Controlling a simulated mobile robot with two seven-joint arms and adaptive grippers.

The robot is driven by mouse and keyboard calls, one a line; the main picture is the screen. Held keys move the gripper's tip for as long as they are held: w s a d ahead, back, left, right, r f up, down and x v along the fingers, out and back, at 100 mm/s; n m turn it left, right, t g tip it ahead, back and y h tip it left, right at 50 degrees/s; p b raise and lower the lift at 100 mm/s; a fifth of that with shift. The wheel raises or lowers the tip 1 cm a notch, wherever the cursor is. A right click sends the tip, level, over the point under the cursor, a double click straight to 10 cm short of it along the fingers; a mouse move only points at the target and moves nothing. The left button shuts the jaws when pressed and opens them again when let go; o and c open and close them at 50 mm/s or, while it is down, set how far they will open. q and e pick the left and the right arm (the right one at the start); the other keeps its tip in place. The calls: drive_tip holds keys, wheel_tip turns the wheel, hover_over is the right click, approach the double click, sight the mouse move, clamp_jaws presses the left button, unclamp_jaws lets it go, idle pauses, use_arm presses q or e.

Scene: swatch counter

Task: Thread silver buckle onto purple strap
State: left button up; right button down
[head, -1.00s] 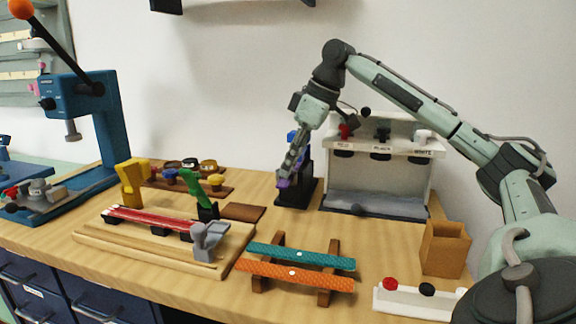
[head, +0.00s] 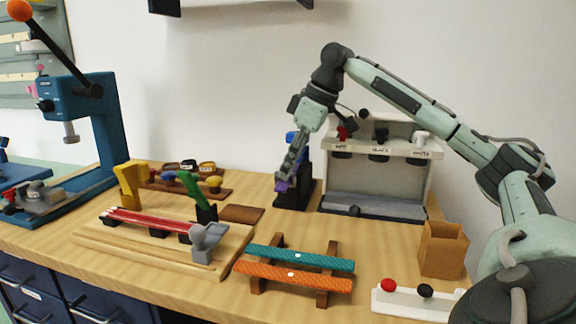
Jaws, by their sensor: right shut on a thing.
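My right gripper (head: 289,172) reaches down from the upper right, in front of a dark stand near the back of the counter. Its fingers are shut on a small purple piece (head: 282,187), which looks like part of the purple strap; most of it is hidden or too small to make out. My left gripper is not in view.
A wooden fixture (head: 150,250) holds a red strap (head: 150,222) between yellow, green and grey clamps. Teal (head: 300,257) and orange (head: 292,275) straps lie on a wooden rack. A white dispenser (head: 375,175), brown box (head: 443,248) and blue press (head: 88,130) stand around.

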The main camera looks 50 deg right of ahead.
drive_tip(key=shift+f, duration=0.3)
drive_tip(key=c, duration=1.6)
unclamp_jaws()
drive_tip(key=shift+f, duration=0.1)
drive_tip(key=shift+o, duration=0.2)
drive_tip(key=v, duration=0.8)
drive_tip(key=shift+r, duration=0.2)
